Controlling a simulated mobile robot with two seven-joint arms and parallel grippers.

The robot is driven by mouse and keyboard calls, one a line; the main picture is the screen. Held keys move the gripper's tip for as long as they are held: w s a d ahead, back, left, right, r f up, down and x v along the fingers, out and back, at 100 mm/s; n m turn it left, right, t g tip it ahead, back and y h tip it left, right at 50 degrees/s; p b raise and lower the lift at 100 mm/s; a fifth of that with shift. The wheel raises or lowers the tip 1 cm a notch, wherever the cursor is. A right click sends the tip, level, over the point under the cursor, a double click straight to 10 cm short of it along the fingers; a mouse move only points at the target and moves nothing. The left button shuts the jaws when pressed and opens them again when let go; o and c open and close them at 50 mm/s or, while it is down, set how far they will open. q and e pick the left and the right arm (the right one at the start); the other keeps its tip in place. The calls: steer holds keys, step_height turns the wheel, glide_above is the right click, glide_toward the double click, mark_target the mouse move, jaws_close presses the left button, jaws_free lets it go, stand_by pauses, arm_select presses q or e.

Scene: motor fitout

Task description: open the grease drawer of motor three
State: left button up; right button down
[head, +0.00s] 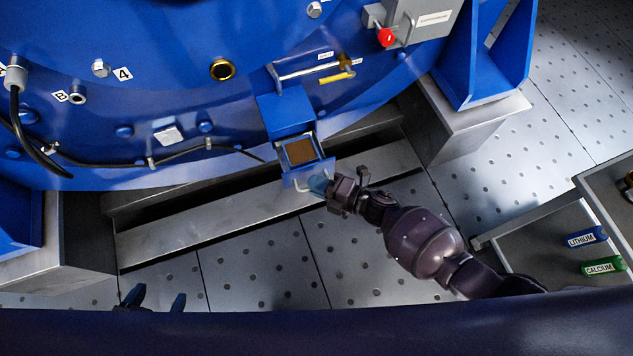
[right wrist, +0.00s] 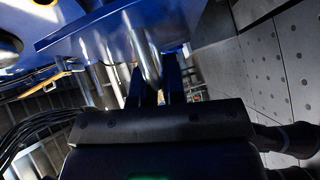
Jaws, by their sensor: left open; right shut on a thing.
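The grease drawer (head: 284,168) sticks out of a blue housing (head: 287,110) low on the blue motor. It stands partly open, and brown content (head: 300,152) shows inside it. My right gripper (head: 318,187) is at the front of the drawer, shut on its handle (head: 296,186). In the right wrist view a silver bar (right wrist: 144,45) runs between the dark fingers (right wrist: 155,85). My left gripper (head: 150,298) is open and empty at the bottom left, apart from the motor, and partly hidden by a dark shape in front.
A metal step (head: 190,218) runs under the motor. At the right a grey tray (head: 540,228) holds a blue LITHIUM tube (head: 586,237) and a green CALCIUM tube (head: 603,266). A grey box with a red knob (head: 386,37) is above. The perforated floor (head: 370,270) is clear.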

arm_select(q)
steer(key=shift+w, duration=0.1)
arm_select(e)
steer(key=shift+w, duration=0.1)
steer(key=c, duration=1.5)
jaws_free()
arm_select(q)
steer(key=shift+w+r, duration=0.1)
arm_select(e)
steer(key=shift+d, duration=0.3)
arm_select(q)
steer(key=shift+s+a+p, duration=0.25)
steer(key=shift+s+p, duration=0.3)
steer(key=shift+p, duration=0.4)
arm_select(e)
steer(key=v, duration=1)
steer(key=shift+s+r, duration=0.15)
steer(key=shift+s, duration=0.1)
arm_select(q)
steer(key=shift+w, duration=0.2)
steer(key=shift+d, duration=0.15)
arm_select(e)
steer(key=shift+d, duration=0.15)
